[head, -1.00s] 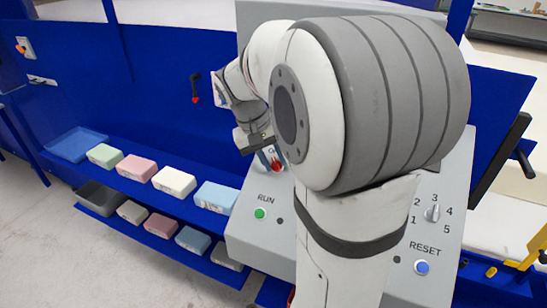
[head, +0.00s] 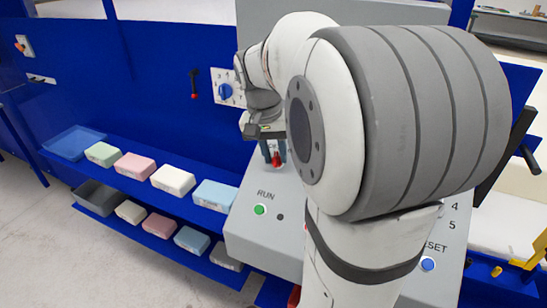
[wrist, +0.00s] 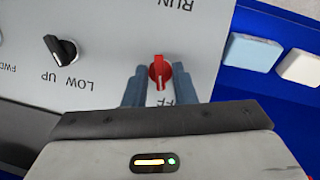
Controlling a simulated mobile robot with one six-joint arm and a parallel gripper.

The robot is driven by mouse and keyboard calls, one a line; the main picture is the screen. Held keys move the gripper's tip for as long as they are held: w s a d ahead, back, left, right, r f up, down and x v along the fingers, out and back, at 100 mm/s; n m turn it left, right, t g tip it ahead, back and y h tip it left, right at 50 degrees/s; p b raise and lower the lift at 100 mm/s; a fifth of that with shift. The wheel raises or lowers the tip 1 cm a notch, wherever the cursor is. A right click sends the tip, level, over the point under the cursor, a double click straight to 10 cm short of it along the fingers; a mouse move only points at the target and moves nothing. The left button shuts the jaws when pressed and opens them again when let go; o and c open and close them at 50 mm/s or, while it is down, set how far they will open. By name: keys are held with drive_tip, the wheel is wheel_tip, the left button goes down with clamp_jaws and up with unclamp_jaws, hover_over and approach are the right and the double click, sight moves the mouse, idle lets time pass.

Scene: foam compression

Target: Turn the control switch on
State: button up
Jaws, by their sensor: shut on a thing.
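The control switch is a red rotary knob (wrist: 160,72) on a grey panel. In the wrist view its handle stands roughly vertical. A label below it is partly covered by my gripper, with letters like "FF" showing. The red knob also shows in the head view (head: 277,161), below my gripper's fingers. My gripper (wrist: 158,86) has its two blue-grey fingers on either side of the knob and is shut on it. In the head view my gripper (head: 273,152) is at the panel's upper left. The contact itself is partly hidden.
A black LOW/UP knob (wrist: 60,49) sits beside the red one. The green RUN button (head: 260,210) and blue RESET button (head: 428,264) are lower on the panel. A blue wall dial (head: 226,91) is behind my wrist. Shelves with foam blocks (head: 173,180) stand at left.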

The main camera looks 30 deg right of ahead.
drive_tip(key=m+t+b, duration=0.1)
drive_tip(key=m, duration=0.2)
drive_tip(key=m+t+y+b, duration=0.1)
drive_tip(key=m+b, duration=0.1)
drive_tip(key=shift+s+d+f+m+y+b, duration=0.1)
drive_tip(key=shift+s+d+m+y+b, duration=0.1)
drive_tip(key=shift+m+y+b, duration=0.15)
drive_tip(key=m+t+b, duration=0.1)
drive_tip(key=m, duration=0.1)
drive_tip(key=m+t+b, duration=0.1)
drive_tip(key=m, duration=0.1)
drive_tip(key=shift+s+y, duration=0.15)
drive_tip(key=shift+y, duration=0.1)
drive_tip(key=shift+m+b, duration=0.25)
drive_tip(key=shift+b, duration=0.05)
drive_tip(key=o, duration=0.7)
drive_tip(key=shift+c, duration=0.2)
drive_tip(key=v, duration=0.8)
drive_tip(key=shift+s, duration=0.1)
